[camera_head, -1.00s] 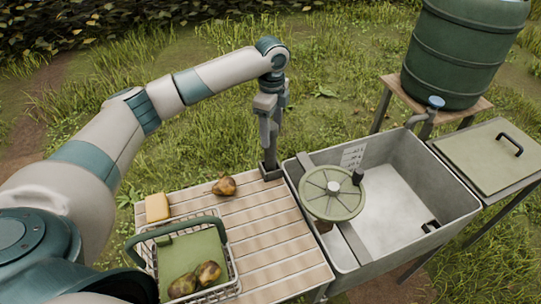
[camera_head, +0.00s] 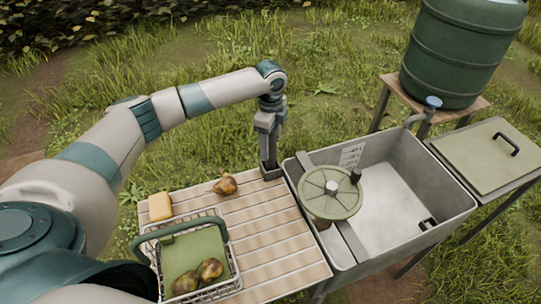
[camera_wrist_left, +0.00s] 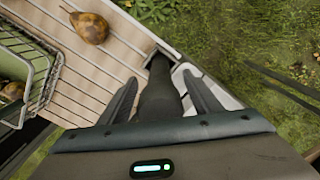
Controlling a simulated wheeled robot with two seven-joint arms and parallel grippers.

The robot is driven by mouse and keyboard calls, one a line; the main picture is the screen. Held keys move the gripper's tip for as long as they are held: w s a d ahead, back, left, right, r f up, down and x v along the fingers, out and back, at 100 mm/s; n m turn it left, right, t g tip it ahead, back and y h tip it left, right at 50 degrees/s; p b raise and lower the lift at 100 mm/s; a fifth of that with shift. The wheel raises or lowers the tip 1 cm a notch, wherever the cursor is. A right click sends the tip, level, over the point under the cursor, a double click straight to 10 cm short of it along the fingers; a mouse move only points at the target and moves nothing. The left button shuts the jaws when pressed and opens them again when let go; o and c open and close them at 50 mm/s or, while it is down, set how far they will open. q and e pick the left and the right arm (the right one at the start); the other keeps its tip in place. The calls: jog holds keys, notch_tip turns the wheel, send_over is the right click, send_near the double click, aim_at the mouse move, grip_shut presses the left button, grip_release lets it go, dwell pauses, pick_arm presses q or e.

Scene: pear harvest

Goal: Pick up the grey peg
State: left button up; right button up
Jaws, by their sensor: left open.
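The grey peg (camera_wrist_left: 159,98) stands upright at the far right corner of the slatted table, and its dark square foot (camera_head: 271,173) shows in the head view. My left gripper (camera_head: 267,145) points down over this corner. In the left wrist view my left gripper (camera_wrist_left: 160,84) is open, with one finger on each side of the peg. The fingers look apart from the peg, but whether either touches it is hard to tell. In the head view the fingers hide much of the peg. My right gripper is not in view.
A brown pear (camera_head: 225,185) and a yellow block (camera_head: 160,206) lie on the slatted table (camera_head: 270,235). A wire basket (camera_head: 238,283) holds pears. The grey sink (camera_head: 440,205) with a round green lid (camera_head: 325,200) stands close right of the peg.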

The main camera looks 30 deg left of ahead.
pick_arm(q)
jog(key=c, duration=1.5)
grip_shut()
jog(key=shift+w+r+b, duration=0.1)
jog(key=shift+r+b, duration=0.4)
jog(key=shift+r, duration=0.25)
notch_tip(320, 180, up, 2)
jog(key=shift+r+b, duration=0.25)
jog(key=shift+b, duration=0.45)
jog(key=s+d+r+b, duration=0.3)
jog(key=d+r, duration=0.4)
jog(key=d, duration=0.4)
jog(key=shift+s, duration=0.45)
jog(key=shift+r, duration=0.1)
